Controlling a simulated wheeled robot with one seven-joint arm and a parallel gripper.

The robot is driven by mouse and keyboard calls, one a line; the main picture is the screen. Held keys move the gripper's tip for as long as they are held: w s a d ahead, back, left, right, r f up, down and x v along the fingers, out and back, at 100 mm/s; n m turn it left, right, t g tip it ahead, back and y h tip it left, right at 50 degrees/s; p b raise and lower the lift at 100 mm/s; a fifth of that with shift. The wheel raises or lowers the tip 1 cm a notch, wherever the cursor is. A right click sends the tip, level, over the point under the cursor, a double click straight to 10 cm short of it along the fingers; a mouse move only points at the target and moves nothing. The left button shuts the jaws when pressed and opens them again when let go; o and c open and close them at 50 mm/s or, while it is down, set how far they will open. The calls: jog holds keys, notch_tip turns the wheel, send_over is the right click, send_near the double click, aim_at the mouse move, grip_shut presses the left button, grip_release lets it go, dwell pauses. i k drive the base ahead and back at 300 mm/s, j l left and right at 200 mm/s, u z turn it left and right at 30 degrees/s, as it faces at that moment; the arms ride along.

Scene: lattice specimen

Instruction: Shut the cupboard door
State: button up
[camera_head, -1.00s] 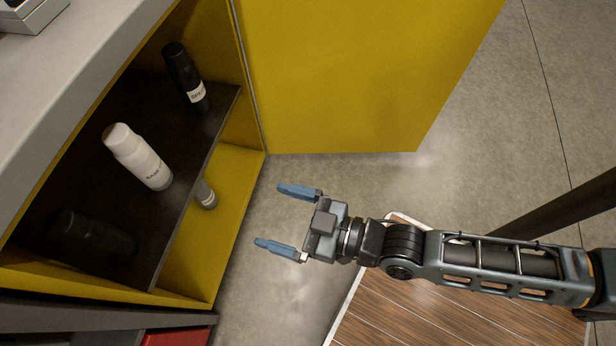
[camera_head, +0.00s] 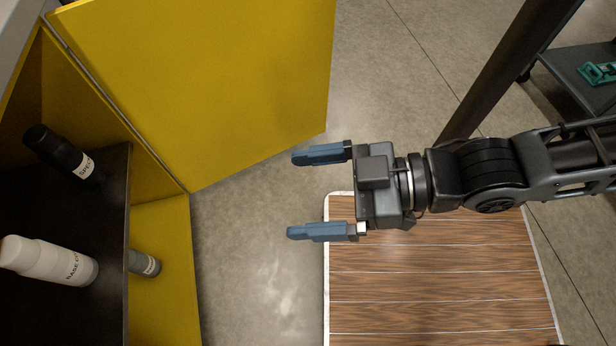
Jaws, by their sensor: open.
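The yellow cupboard door (camera_head: 210,80) stands wide open, hinged at the cupboard's right front edge and reaching toward the upper middle of the view. The yellow cupboard (camera_head: 165,285) is at the left, with a dark shelf (camera_head: 112,230) inside. My gripper (camera_head: 303,193) is open and empty, its two blue fingers pointing left. It is to the right of the cupboard opening and just below the door's free lower corner in the picture. I see no contact between the fingers and the door.
A black bottle (camera_head: 62,155) and a white bottle (camera_head: 45,262) stand on the shelf, with a grey bottle (camera_head: 145,263) below. A wooden board (camera_head: 430,290) lies under my arm. A dark post (camera_head: 510,70) and a dark cart (camera_head: 590,75) are at the right. Bare floor (camera_head: 255,270) lies between.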

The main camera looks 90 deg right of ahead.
aim_at(217, 90)
jog(key=l+z, duration=0.1)
jog(key=z, duration=0.6)
jog(key=k+l+z, duration=0.1)
jog(key=l+z, duration=0.35)
jog(key=l, duration=0.15)
jog(key=l+z, duration=0.5)
jog(key=i+l, duration=0.1)
jog(key=l, duration=0.45)
jog(key=i+l, duration=0.1)
jog(key=l, duration=0.4)
jog(key=k+z, duration=0.05)
